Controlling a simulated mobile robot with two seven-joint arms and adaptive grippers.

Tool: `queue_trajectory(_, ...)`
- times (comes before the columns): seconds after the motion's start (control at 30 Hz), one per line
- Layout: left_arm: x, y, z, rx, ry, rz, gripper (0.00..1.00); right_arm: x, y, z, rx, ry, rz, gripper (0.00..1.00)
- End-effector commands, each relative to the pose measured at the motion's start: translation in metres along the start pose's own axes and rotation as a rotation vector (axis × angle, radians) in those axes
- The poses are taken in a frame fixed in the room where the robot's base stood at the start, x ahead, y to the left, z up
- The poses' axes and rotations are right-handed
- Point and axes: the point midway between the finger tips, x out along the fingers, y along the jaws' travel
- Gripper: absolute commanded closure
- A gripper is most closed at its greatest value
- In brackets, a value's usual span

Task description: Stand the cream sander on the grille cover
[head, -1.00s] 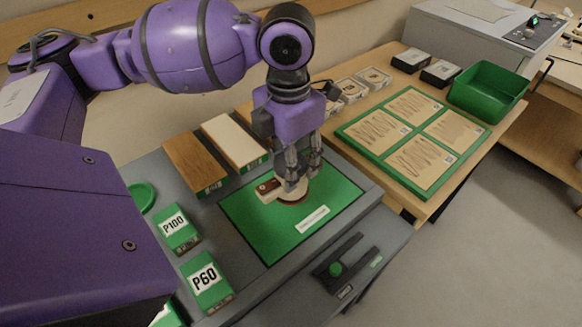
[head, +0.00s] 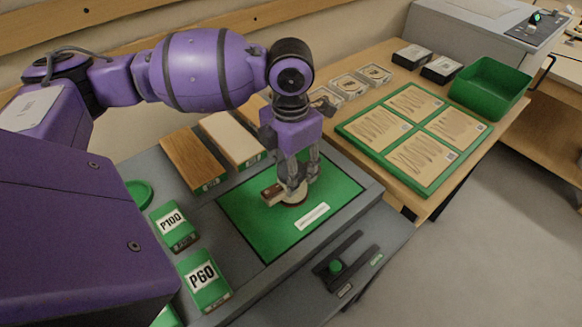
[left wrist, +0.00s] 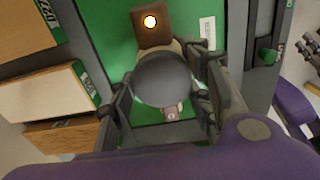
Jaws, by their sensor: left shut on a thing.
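The cream sander (head: 285,193), with a brown end and a reddish round pad below, is on or just above the green mat (head: 250,230); I cannot tell if it touches. My left gripper (head: 300,182) points down with its fingers around the sander and is shut on it. In the left wrist view, the sander's brown end (left wrist: 150,28) and grey round top (left wrist: 163,80) show between the fingers of the left gripper (left wrist: 165,105). I cannot make out a grille for sure.
A brown block (head: 193,158) and a cream block (head: 232,139) lie behind the mat. P100 (head: 174,225) and P60 (head: 205,280) boxes stand left. A dark slotted fixture with a green knob (head: 336,266) is in front. A green-framed board (head: 420,135) and green bin (head: 490,90) are right.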

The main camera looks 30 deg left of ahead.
Motion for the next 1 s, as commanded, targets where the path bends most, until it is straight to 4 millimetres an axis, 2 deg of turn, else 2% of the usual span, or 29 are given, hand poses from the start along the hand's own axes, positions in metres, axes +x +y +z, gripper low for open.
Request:
queue_trajectory(0.1, 0.002, 0.000, 0.001, 0.000, -0.003, 0.000, 0.87, 0.000, 0.000, -0.001, 0.000, 0.002, 0.000, 0.60)
queue_trajectory(0.13, 0.003, 0.000, 0.000, 0.000, -0.001, 0.000, 0.50, 0.000, 0.000, -0.001, 0.000, 0.002, 0.000, 0.60)
queue_trajectory(0.27, 0.003, 0.000, 0.000, 0.000, 0.000, 0.000, 0.36, 0.000, 0.000, -0.001, 0.001, 0.002, 0.000, 0.60)
queue_trajectory(0.57, 0.002, 0.000, 0.000, 0.000, 0.000, 0.000, 0.36, 0.001, -0.001, -0.004, 0.000, 0.007, -0.001, 0.60)
queue_trajectory(0.67, -0.004, 0.000, 0.000, -0.001, 0.000, 0.000, 0.36, 0.002, -0.001, -0.006, -0.001, 0.010, -0.002, 0.60)
queue_trajectory(0.77, -0.020, 0.000, 0.001, -0.001, -0.005, 0.001, 0.36, 0.002, -0.001, -0.009, -0.001, 0.015, -0.002, 0.60)
queue_trajectory(1.0, -0.073, 0.000, 0.001, -0.001, -0.005, 0.001, 0.36, -0.001, -0.001, -0.016, 0.002, 0.026, -0.002, 0.60)
